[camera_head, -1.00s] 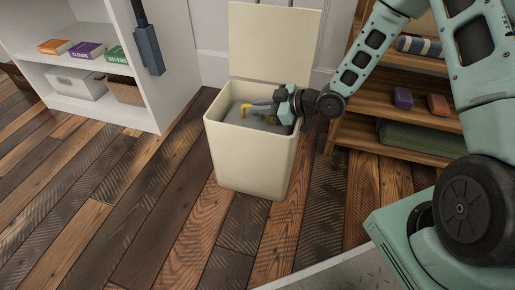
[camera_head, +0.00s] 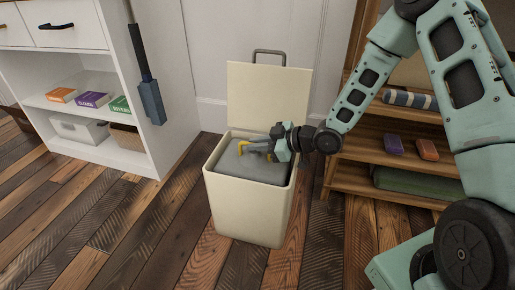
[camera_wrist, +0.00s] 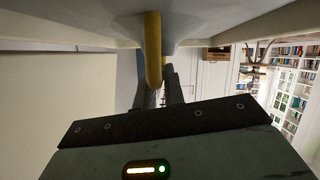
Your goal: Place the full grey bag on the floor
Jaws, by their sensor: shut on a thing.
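The full grey bag (camera_head: 246,168) sits inside a cream bin (camera_head: 245,212), its top near the rim. A yellow tie or handle (camera_head: 243,147) stands up from the bag's top. My gripper (camera_head: 258,148) reaches in from the right, just above the bag, and is shut on the yellow handle. In the wrist view the yellow handle (camera_wrist: 153,50) runs down between the fingers, with the grey bag (camera_wrist: 185,18) beyond it. The bin's lid (camera_head: 268,95) is open and upright at the back. The bag's lower part is hidden in the bin.
A white shelf (camera_head: 100,157) with books and baskets stands at the left. A wooden shelf (camera_head: 375,184) with small boxes stands at the right, close to my arm. The plank floor (camera_head: 120,230) in front and left of the bin is clear.

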